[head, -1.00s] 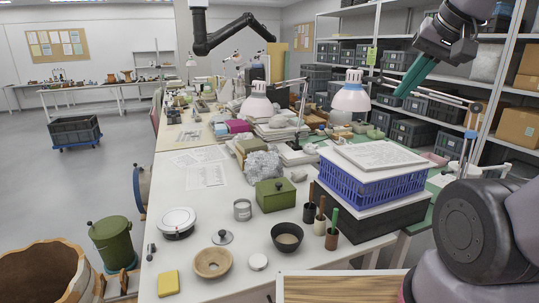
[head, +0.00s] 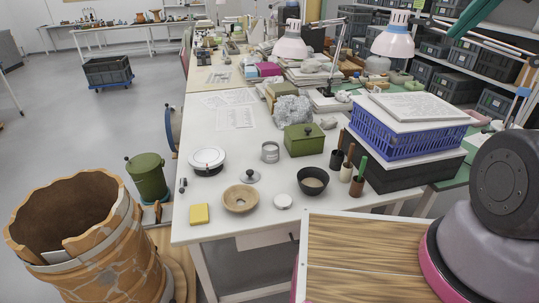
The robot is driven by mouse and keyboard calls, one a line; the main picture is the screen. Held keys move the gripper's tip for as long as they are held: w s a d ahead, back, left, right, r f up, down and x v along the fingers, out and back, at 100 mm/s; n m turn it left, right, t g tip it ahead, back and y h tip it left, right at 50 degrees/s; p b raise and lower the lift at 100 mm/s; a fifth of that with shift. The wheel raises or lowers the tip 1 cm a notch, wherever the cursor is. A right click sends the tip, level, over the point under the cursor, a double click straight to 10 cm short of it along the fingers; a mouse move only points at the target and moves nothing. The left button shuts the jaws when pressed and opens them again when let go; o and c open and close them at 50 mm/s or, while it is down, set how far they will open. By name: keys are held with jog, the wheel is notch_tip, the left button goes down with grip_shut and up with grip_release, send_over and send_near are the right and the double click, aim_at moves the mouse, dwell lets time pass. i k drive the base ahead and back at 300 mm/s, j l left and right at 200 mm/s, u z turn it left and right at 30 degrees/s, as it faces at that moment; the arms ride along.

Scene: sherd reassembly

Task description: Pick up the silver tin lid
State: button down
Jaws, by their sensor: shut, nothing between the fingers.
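A small pale silver-white disc (head: 283,201), which looks like the tin lid, lies flat near the front edge of the white table. An open silver tin (head: 270,152) stands behind it. A grey lid with a dark knob (head: 253,177) lies to its left, by a tan ring-shaped bowl (head: 240,198).
A dark bowl (head: 312,181) and brush pots (head: 357,185) stand to the disc's right. A green box (head: 304,140) and blue crate (head: 408,137) are behind. A yellow sponge (head: 199,214) lies left. A large cracked vessel (head: 95,240) stands at front left.

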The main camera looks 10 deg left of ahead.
aim_at(250, 176)
jog(key=i+l+u, duration=0.2)
jog(key=u, duration=0.15)
jog(key=i+l+u, duration=0.15)
jog(key=l+u, duration=0.25)
jog(key=i+l+u, duration=0.1)
jog(key=u, duration=0.25)
jog(key=l, duration=0.1)
